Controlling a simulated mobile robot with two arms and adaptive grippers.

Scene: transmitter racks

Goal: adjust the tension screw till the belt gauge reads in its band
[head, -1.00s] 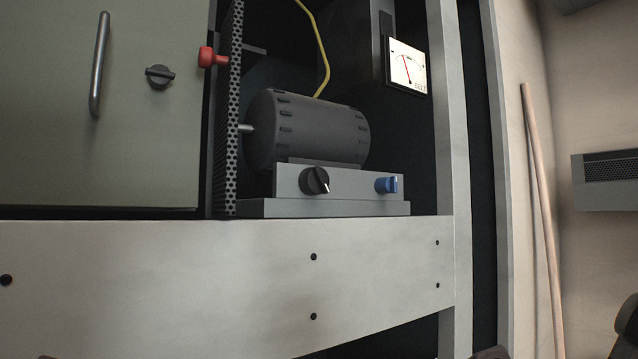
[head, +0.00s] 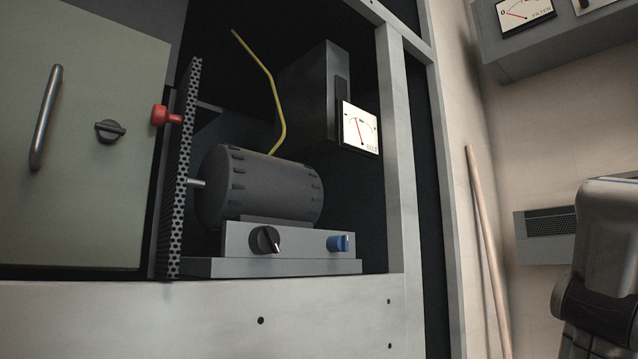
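The belt gauge (head: 360,128) is a white dial marked BELT at the right of the rack bay; its red needle points up and left of centre. The grey motor (head: 262,187) sits on a metal base (head: 270,267). On the front of its mount are a black knob (head: 265,240) with a white pointer mark, pointing lower right, and a blue knob (head: 339,243). I cannot tell for certain which one is the tension screw. A perforated guard (head: 180,180) with a red knob (head: 164,116) stands left of the motor. Neither gripper is in view.
A yellow cable (head: 270,90) hangs above the motor. A wooden pole (head: 487,250) leans on the wall at right. A filter gauge (head: 524,12) is at upper right.

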